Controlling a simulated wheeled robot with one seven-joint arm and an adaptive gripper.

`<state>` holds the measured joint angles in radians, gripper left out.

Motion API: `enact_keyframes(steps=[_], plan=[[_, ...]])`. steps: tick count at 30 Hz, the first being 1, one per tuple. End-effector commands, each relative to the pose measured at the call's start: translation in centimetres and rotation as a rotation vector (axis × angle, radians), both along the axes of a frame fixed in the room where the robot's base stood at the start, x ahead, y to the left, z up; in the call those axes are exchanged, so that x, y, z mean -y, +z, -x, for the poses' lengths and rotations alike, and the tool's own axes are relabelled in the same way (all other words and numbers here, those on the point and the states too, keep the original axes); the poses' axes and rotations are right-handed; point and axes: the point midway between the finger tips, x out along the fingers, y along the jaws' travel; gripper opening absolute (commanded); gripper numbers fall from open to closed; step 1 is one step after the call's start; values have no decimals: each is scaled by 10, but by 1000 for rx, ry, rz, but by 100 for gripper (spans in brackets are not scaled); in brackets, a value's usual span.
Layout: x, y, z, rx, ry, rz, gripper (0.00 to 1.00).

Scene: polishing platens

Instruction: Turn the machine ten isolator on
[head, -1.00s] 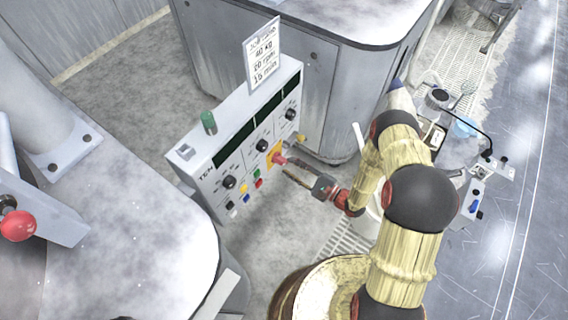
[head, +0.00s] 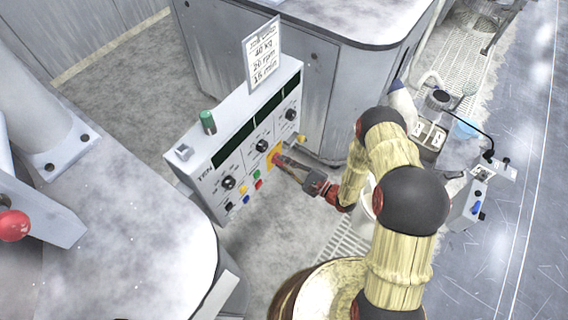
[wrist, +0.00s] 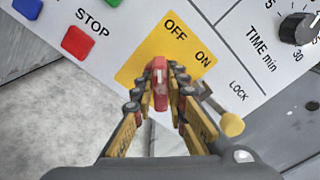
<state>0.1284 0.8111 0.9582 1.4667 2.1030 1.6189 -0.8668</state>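The machine ten control panel (head: 205,187) carries the name TEN. Its isolator has a yellow plate (wrist: 137,68) marked OFF and ON and a red handle (wrist: 159,72). The yellow plate also shows in the head view (head: 269,160). In the wrist view the handle points up the picture, nearer OFF than ON. My gripper (wrist: 161,88) is at the isolator with one finger on each side of the handle. The fingertips are close in against it and look shut on it. The fingers hide part of the handle in the head view.
A yellow-ended lever (wrist: 231,125) by the LOCK label sits close to the right finger. A red STOP button (wrist: 78,42) and a blue button (wrist: 28,7) lie to the left. Black dials, a green knob (head: 208,122) and a sign card (head: 262,55) are on the panel.

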Motion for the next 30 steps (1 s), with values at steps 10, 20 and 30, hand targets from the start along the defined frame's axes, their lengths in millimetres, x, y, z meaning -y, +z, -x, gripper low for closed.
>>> enact_keyframes(steps=[10, 20, 30], plan=[[0, 0, 0, 0, 0, 0, 0], [0, 0, 0, -20, 1, -15, 0], [1, 1, 0, -173, 0, -133, 0]])
